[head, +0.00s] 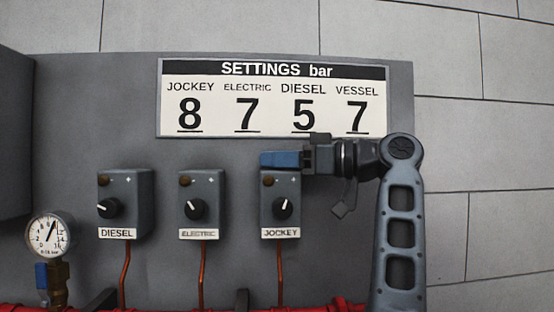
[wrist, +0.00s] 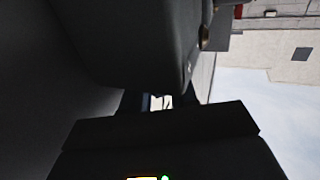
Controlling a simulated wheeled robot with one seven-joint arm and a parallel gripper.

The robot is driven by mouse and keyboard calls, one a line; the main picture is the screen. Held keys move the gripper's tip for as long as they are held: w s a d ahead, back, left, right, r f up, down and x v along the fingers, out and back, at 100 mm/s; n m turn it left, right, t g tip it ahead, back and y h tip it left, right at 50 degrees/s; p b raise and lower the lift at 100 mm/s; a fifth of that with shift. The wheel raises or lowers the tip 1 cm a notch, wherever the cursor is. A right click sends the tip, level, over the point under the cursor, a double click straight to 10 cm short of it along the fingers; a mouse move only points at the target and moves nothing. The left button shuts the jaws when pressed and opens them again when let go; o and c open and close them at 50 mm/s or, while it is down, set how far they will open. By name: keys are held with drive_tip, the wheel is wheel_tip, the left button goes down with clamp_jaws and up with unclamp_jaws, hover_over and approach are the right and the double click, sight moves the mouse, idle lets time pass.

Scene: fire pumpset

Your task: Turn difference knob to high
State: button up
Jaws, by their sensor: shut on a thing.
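The JOCKEY box (head: 268,222) is a dark grey switch box, the rightmost of three. Its front has a black knob (head: 283,208) with a white pointer turned up and slightly right, and a small brass round part (head: 267,181) beside minus and plus marks. My gripper (head: 280,160) reaches in from the right, its blue fingers level across the top of this box. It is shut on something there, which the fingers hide. The wrist view shows the dark box close up (wrist: 150,45), a brass part (wrist: 204,38) at its edge and my gripper (wrist: 158,103) below. No difference label is readable.
The DIESEL box (head: 142,205) and ELECTRIC box (head: 220,205) stand to the left, with copper pipes below. A settings sign (head: 272,97) hangs just above my gripper. A pressure gauge (head: 49,236) is at the left and a red pipe (head: 150,308) runs along the bottom.

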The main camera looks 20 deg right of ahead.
clamp_jaws()
